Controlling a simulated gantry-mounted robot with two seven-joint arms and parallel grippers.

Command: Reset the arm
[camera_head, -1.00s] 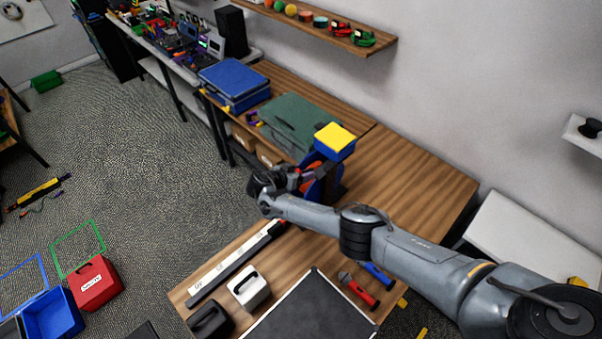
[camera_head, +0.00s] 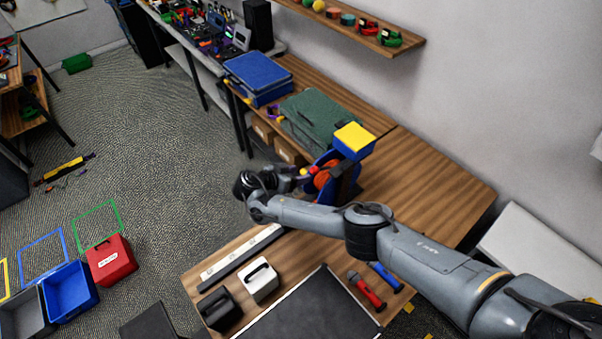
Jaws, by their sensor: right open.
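My right arm comes in from the right edge and reaches across the wooden workbench (camera_head: 440,185). Its wrist is beyond the bench's left edge, over the floor. My right gripper (camera_head: 296,177) is small and dark, partly hidden by my wrist. It is open, close beside a blue stand with orange-red discs (camera_head: 325,172) and a yellow-topped blue box (camera_head: 353,138). I cannot tell whether it touches the stand. I see no cable in the jaws. My left gripper is not in view.
A green case (camera_head: 318,118) and a blue case (camera_head: 258,73) lie farther back. Bins, including a red one (camera_head: 110,260), stand on the floor at left. The right bench is largely clear.

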